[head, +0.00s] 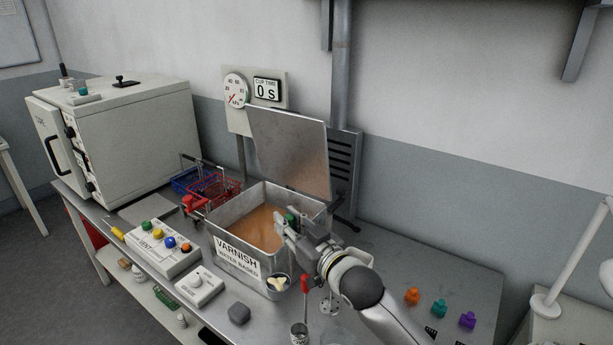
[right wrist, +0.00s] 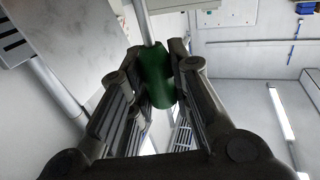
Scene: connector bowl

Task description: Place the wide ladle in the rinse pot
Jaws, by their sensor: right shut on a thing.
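My right gripper (head: 285,226) is over the right part of the open varnish tank, shut on a green handle (head: 291,216). In the right wrist view the green handle (right wrist: 156,76) sits between the fingers, and a pale rod runs up from it. The handle's far end is not clear, so I cannot tell whether it is the wide ladle. A red-handled tool (head: 305,284) stands in front of the tank, close to a small metal cup (head: 299,334) at the bottom edge. I cannot tell which vessel is the rinse pot. My left gripper is not in view.
The varnish tank (head: 238,264) has its lid (head: 292,150) raised behind it. A small cup (head: 279,288) hangs at its front. A button box (head: 165,250) and oven (head: 135,135) are left. Orange (head: 412,296), teal (head: 439,308) and purple (head: 467,320) pieces lie right.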

